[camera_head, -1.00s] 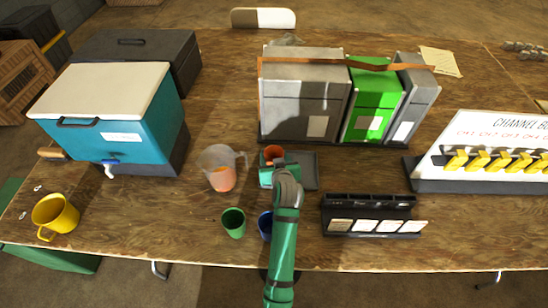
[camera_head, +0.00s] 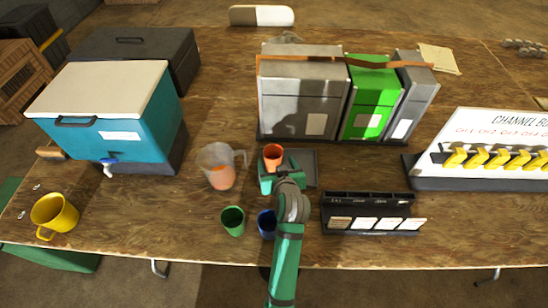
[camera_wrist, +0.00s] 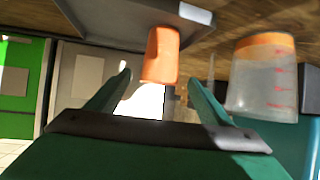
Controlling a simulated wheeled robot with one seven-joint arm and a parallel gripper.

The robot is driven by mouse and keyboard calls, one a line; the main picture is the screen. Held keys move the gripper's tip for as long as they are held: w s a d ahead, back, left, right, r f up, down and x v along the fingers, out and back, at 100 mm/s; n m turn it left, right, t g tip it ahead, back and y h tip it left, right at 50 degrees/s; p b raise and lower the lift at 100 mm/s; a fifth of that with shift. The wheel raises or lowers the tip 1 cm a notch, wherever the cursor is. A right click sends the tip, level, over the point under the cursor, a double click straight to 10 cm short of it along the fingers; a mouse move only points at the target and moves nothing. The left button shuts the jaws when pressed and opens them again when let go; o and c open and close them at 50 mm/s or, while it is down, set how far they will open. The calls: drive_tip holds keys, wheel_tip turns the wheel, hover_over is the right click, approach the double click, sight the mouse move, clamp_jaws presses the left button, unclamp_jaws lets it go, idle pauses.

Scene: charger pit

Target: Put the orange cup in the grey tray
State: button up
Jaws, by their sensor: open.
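The orange cup (camera_head: 273,154) stands upright at the left part of the grey tray (camera_head: 309,168). In the wrist view, which looks inverted, the orange cup (camera_wrist: 161,55) meets the surface of the tray (camera_wrist: 110,18). My gripper (camera_head: 277,172) is at the near side of the cup, its fingers spread. In the wrist view my gripper (camera_wrist: 160,82) shows a finger on each side with a gap to the cup, which lies around or just beyond the fingertips. My gripper and wrist hide the tray's near left part.
A clear jug (camera_head: 217,166) with orange content stands close left of my gripper. A green cup (camera_head: 233,221) and a blue cup (camera_head: 266,223) stand nearer. A black card rack (camera_head: 370,212) is at right. Tall grey and green cases (camera_head: 303,95) stand behind the tray.

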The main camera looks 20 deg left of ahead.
drive_tip(key=shift+v, duration=2.7)
